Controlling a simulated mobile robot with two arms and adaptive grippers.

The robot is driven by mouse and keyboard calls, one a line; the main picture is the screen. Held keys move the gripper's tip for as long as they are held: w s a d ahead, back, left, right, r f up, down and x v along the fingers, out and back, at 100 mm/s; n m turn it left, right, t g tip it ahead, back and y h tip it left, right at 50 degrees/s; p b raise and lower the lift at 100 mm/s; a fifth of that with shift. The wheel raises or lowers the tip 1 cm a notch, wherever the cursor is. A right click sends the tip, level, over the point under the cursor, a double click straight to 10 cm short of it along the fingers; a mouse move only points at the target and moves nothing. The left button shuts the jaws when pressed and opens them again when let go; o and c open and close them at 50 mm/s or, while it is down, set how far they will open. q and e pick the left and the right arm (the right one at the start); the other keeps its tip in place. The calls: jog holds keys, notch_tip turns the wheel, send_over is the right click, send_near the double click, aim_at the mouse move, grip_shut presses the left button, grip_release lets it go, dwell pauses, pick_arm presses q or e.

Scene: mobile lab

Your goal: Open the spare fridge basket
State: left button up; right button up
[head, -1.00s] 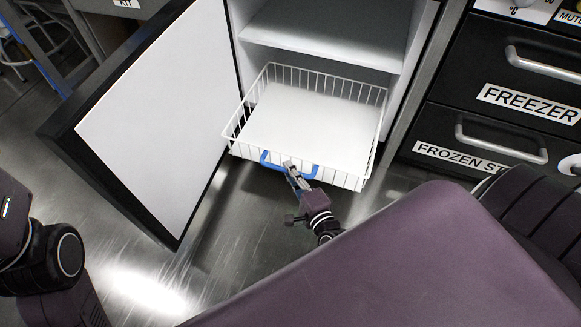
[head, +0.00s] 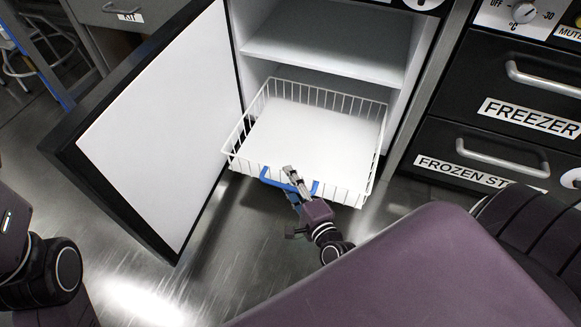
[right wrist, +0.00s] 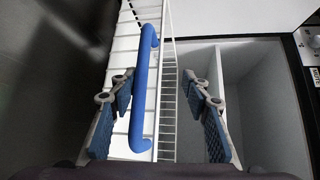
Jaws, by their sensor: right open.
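The white wire basket (head: 362,194) is pulled out of the open fridge (head: 322,50), and its front hangs past the opening. Its blue handle (head: 268,180) is on the front side. My right gripper (head: 289,173) is at the handle, with its fingers open and their tips over the basket's front edge in the head view. In the right wrist view the blue handle (right wrist: 145,85) shows in the gap between the open fingers, nearer the left one, with no grip on it. My left arm shows at the left edge, but its gripper is out of view.
The fridge door (head: 160,130) stands wide open to the left of the basket. Black drawers labelled FREEZER (head: 530,112) and FROZEN ST... (head: 455,170) are on the right. Bare metal floor (head: 225,265) lies in front.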

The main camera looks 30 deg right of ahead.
jog(key=o, duration=1.3)
jog(key=r, duration=0.4)
jog(key=w+r, duration=0.1)
jog(key=r, duration=0.2)
jog(key=shift+d, duration=0.4)
jog(key=shift+d+r, duration=0.15)
jog(key=shift+r, duration=0.4)
jog(key=f, duration=0.2)
jog(key=s+a+f, duration=0.1)
jog(key=shift+f, duration=0.25)
jog(key=shift+c, duration=0.7)
jog(key=shift+s, duration=0.5)
jog(key=shift+c, duration=1.2)
jog(key=shift+s+a+r, duration=0.15)
jog(key=shift+s, duration=1.55)
jog(key=c, duration=0.3)
jog(key=shift+s+r, duration=0.2)
jog(key=shift+s, duration=0.25)
jog(key=c, duration=0.6)
jog(key=shift+s+a, duration=0.2)
jog(key=shift+s, duration=0.85)
jog(key=shift+s+a, duration=0.2)
jog(key=shift+s, duration=0.85)
